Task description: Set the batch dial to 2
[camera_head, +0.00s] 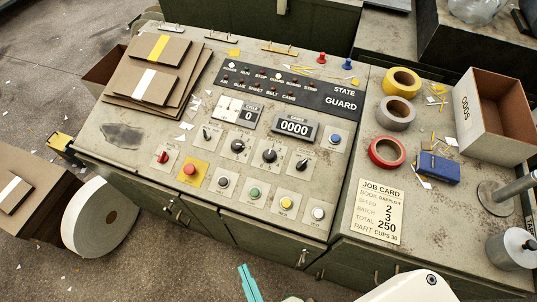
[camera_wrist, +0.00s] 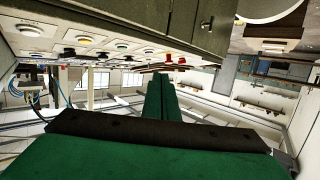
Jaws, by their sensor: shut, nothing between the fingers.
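The panel has a row of dark controls in the head view: a left lever switch (camera_head: 207,135), a round dial (camera_head: 238,147), a second round dial (camera_head: 269,156) and a right lever switch (camera_head: 302,164). Their small labels and scale marks are too small to read, so I cannot tell which is the batch dial or its setting. My gripper (camera_head: 245,272) is low at the bottom edge, in front of the cabinet and apart from the panel. In the wrist view its green fingers (camera_wrist: 161,84) are together and empty, with the panel's controls off to the upper left.
Coloured buttons, including a red one (camera_head: 190,170), line the panel's front. Counters (camera_head: 294,128) show 0 and 0000. A job card (camera_head: 380,212) reads speed 2, batch 3, total 250. Tape rolls (camera_head: 387,152) and an open box (camera_head: 490,142) are at right; board stacks (camera_head: 150,88) at left.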

